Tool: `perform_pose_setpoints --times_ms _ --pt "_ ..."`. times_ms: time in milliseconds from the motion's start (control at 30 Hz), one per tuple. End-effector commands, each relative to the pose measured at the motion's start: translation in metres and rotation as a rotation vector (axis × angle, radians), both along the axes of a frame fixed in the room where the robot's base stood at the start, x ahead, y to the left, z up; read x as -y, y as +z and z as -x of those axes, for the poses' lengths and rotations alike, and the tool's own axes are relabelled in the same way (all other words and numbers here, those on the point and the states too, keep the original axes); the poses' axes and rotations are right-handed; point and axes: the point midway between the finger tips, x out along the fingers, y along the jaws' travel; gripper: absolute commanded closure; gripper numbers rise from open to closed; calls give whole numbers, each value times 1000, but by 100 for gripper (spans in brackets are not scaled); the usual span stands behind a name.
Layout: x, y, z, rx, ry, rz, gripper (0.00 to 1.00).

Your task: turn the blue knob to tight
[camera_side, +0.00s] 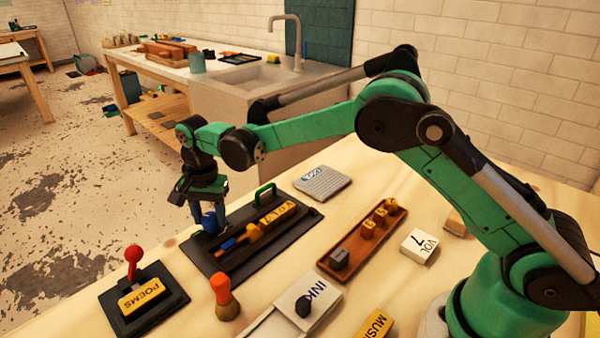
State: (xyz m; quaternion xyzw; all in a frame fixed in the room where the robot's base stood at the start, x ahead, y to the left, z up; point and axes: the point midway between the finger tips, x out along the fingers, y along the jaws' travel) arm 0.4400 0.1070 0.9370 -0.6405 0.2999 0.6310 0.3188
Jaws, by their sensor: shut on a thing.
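The blue knob (209,222) stands at the far left corner of a dark frame (268,258) on the wooden table. My gripper (208,208) points down over it and is shut on it. The fingers hide part of the knob. I cannot read which way the knob is turned, and no tight mark can be made out from here.
The dark frame holds yellow type blocks (277,214) and a green handle (265,193). A red lever (133,262) on a POEMS base, an orange-topped tool (225,297), an INK box (308,302) and a wooden tray (362,246) stand around it.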

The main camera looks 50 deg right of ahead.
Motion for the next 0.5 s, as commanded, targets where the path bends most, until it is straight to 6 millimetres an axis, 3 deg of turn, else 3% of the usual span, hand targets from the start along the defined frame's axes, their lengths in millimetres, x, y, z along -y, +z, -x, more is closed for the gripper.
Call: perform_pose_setpoints --times_ms 67,100,200,500 --pt "0 0 0 0 -1 -1 100" --pt "0 0 0 0 -1 -1 51" --pt "0 0 0 0 -1 -1 24" --pt "0 1 0 -1 0 -1 24"
